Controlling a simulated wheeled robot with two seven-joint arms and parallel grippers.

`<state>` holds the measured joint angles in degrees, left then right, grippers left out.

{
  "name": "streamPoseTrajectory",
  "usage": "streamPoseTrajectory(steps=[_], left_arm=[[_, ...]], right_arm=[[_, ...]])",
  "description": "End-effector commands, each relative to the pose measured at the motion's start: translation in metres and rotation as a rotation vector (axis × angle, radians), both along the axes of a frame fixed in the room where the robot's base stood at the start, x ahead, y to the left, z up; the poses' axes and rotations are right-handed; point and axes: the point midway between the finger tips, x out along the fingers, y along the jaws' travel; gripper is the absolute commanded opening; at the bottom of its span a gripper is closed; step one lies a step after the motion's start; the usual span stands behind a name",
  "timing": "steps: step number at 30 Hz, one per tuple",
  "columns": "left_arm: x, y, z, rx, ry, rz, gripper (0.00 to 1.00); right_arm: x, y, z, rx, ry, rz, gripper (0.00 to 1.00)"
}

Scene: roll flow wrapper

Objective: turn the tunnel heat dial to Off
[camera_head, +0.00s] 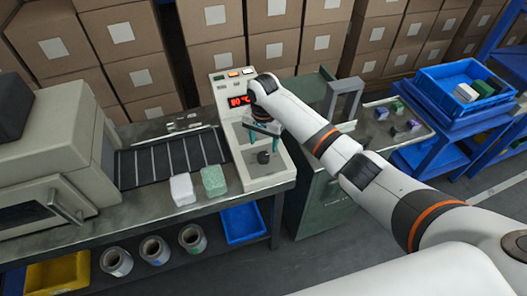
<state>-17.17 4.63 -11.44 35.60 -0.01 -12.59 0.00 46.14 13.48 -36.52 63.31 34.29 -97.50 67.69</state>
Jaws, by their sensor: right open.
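The control box (272,176) is a pale panel at the right end of the bench. Its red display (239,101) reads about 80 °C. A dark round dial (263,157) sits on its sloping face; its pointer and marks are too small to read. My right gripper (263,143) is open, with its teal fingers pointing down just above the dial. I cannot tell whether the fingertips touch it. My right arm comes in from the lower right. My left gripper is not in view.
A white block (182,189) and a green block (214,181) stand on the bench left of the control box. A dark roller conveyor (170,160) leads from the big beige machine (50,150). A green cabinet (318,195) stands close on the right.

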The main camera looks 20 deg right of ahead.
Motion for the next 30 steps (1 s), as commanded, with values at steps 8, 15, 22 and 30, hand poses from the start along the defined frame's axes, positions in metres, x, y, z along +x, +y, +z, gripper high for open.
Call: streamPoseTrajectory(steps=[8,15,22,30], left_arm=[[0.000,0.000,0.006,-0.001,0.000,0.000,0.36],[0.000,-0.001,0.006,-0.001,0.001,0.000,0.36],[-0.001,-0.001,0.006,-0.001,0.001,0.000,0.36],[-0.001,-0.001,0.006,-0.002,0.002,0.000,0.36]], right_arm=[[0.000,0.000,-0.048,0.000,0.001,0.001,0.59],[0.000,0.001,-0.063,0.001,-0.001,0.002,0.59],[0.000,0.001,-0.063,0.001,-0.001,0.002,0.59],[0.000,0.000,-0.063,0.001,-0.001,0.002,0.17]])
